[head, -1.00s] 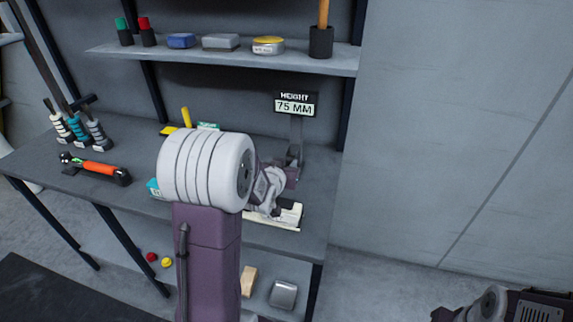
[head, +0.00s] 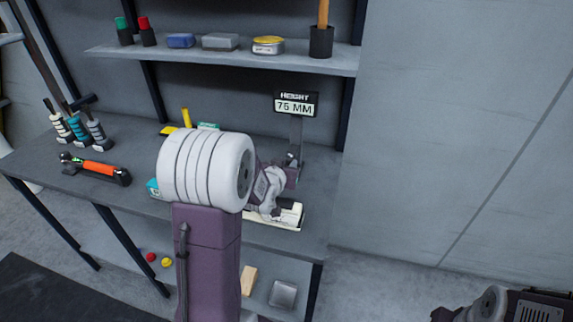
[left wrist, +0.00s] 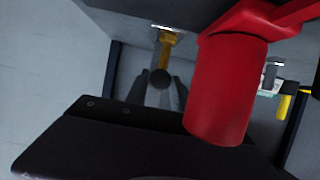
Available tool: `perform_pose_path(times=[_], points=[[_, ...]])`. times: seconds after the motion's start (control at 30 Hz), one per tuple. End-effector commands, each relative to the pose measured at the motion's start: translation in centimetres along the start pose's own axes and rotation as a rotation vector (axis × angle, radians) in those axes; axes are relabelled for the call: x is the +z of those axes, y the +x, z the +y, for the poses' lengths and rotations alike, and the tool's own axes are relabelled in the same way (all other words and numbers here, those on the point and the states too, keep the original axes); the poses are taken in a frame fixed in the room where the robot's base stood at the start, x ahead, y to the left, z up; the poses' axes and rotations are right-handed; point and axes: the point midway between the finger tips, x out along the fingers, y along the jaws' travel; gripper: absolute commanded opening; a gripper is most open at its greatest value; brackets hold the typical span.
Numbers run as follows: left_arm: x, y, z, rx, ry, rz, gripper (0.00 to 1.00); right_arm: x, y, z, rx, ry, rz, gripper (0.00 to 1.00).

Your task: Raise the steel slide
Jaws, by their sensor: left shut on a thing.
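A post with a height sign (head: 296,103), which seems to read 76 MM, stands at the bench's right end. My left arm reaches in front of it, and its wrist hides the left fingertips and much of the device in the head view. In the left wrist view a red cylindrical handle (left wrist: 228,88) hangs from a red arm. My left gripper (left wrist: 192,138) is shut on this handle, whose lower end meets the dark gripper part. A grey steel forked piece (left wrist: 160,88) shows behind; I cannot tell if it is the slide. Part of my right arm shows at lower right, its fingertips not visible.
The bench (head: 130,205) also holds an orange-handled tool (head: 98,168) and several coloured-band handles at left. A shelf (head: 220,58) above carries small blocks, a tin and a cup. A pale base (head: 287,217) lies under my left wrist.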

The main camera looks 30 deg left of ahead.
Motion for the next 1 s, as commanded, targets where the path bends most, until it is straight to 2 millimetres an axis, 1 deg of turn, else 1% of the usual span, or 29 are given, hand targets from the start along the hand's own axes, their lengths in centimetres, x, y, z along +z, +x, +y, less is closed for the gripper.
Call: perform_pose_path(times=[0.53, 0.77, 1.0], points=[[-0.1, 0.0, 0.0, 0.0, 0.0, 0.0, 0.0, 0.0, -0.1, 0.0, 0.0, 0.0, 0.0, 0.25], [-2.5, -0.9, 0.0, -0.001, 0.0, 0.004, 0.0, -0.2, -1.7, 0.0, 0.0, 0.0, 0.0, 0.25], [-2.2, -0.8, 0.0, -0.001, 0.0, 0.003, 0.0, -0.1, -1.4, 0.0, 0.0, 0.0, 0.0, 0.25]])
